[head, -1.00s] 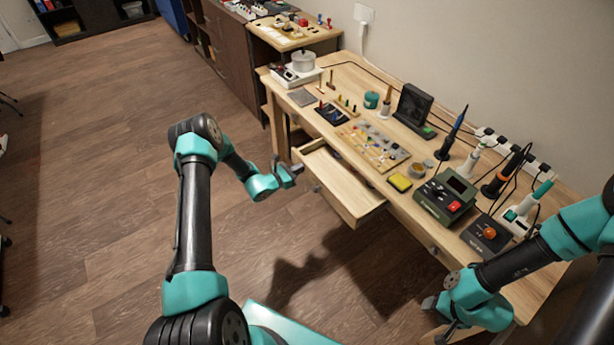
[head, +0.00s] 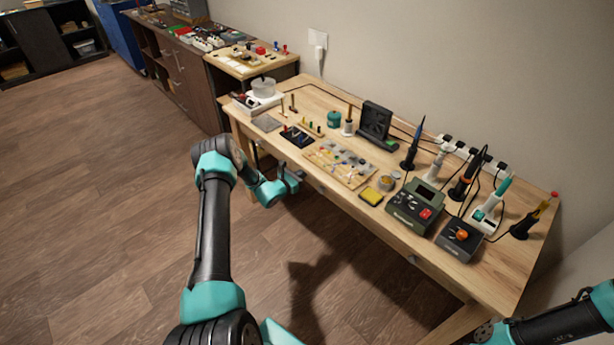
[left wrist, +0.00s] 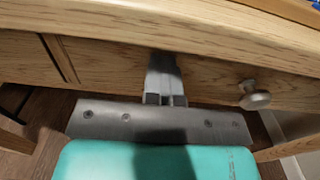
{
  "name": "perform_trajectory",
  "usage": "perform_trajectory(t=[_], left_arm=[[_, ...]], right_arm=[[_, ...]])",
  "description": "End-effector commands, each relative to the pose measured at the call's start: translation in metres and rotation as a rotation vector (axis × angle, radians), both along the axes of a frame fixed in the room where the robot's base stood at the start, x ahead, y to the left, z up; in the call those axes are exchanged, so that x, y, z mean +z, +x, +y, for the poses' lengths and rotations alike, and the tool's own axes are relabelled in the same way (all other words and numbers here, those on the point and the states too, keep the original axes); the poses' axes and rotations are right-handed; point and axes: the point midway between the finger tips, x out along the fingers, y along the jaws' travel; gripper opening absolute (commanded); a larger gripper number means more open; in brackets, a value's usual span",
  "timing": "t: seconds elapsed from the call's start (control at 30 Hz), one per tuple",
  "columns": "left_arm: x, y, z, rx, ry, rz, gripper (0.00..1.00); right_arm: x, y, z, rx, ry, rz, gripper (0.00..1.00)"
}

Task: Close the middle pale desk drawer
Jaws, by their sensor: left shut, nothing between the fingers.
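The middle pale desk drawer sits in the desk's front, and its wooden front (head: 345,205) looks flush or nearly flush with the desk in the head view. In the left wrist view its front (left wrist: 212,78) with a round metal knob (left wrist: 255,95) lies under the desktop edge. My left gripper (head: 296,179) is shut and empty. In the left wrist view its fingertips (left wrist: 164,62) are at the drawer front, left of the knob, and look to be touching it. Part of my right arm shows at the lower right of the head view; its gripper is out of frame.
The desktop (head: 335,102) holds a parts board (head: 340,163), a yellow sponge (head: 371,196), a green soldering station (head: 414,205) and several tools with cords. Another drawer knob (head: 412,259) is further right. The floor left of the desk is clear.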

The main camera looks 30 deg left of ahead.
Motion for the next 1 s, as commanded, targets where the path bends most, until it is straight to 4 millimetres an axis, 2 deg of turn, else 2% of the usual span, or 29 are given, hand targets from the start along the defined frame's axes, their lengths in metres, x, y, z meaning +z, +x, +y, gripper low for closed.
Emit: perform_trajectory(t=[0.03,0.3,0.53,0.77,1.0], left_arm=[[0.002,0.005,0.002,0.009,0.004,-0.002,0.0],[0.003,0.007,0.001,0.009,0.005,-0.003,0.0],[0.004,-0.001,0.0,0.003,0.004,-0.003,0.0],[0.002,-0.03,-0.001,-0.012,0.001,0.001,0.0],[0.001,-0.077,0.01,-0.011,0.001,0.001,0.0]], right_arm=[[0.0,0.0,0.0,0.0,0.0,0.0,0.51],[0.0,0.0,0.0,0.0,0.0,0.0,0.51],[0.0,0.0,0.0,0.0,0.0,0.0,0.51],[0.0,0.0,0.0,0.0,0.0,0.0,0.51],[0.0,0.0,0.0,0.0,0.0,0.0,0.51]])
